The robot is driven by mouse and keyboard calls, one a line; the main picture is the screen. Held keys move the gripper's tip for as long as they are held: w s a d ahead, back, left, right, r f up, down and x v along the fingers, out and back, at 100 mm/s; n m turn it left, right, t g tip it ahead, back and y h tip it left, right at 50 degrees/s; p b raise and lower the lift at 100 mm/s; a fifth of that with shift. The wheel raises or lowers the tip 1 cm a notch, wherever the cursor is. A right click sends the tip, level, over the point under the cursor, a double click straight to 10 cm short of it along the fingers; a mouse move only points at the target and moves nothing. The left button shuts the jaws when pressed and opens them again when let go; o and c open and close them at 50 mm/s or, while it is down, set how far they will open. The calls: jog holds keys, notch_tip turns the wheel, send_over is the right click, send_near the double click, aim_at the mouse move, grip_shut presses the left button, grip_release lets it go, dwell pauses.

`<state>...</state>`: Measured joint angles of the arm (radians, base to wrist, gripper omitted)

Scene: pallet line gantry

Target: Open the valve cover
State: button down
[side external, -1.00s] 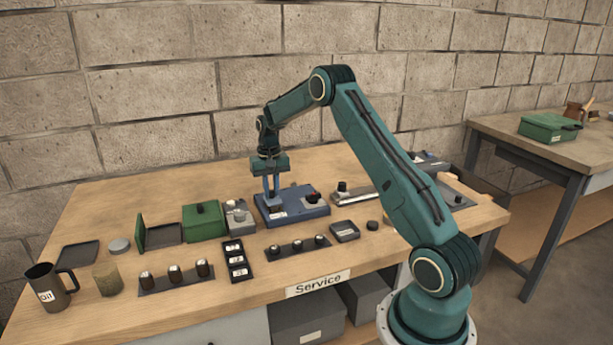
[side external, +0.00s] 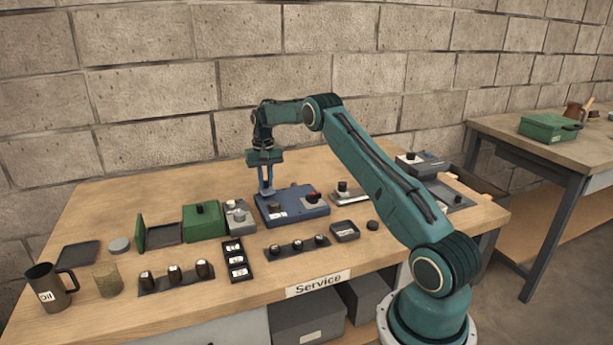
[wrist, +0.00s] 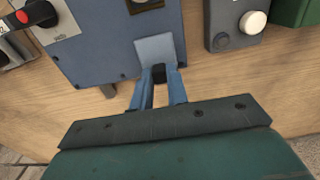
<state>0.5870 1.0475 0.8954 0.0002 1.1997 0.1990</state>
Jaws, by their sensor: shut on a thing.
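The blue valve unit (side external: 300,206) stands near the back middle of the bench. I take the lighter blue plate (wrist: 156,48) at its edge in the wrist view to be the valve cover. A black grip (wrist: 158,73) shows at the plate's near end. My gripper (wrist: 162,76) is shut on this black grip, one blue finger on each side. In the side view, my gripper (side external: 266,191) points down at the unit's back left edge. That view does not show the plate clearly, and I cannot tell how far it is raised.
A rack of dark knobs (side external: 297,248) lies in front. Bare bench lies behind the unit.

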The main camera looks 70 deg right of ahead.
jog(key=shift+w+d, duration=0.15)
jog(key=shift+r, duration=0.1)
jog(key=c, duration=1.4)
grip_release()
jog(key=shift+o, duration=0.2)
notch_tip(320, 180, up, 14)
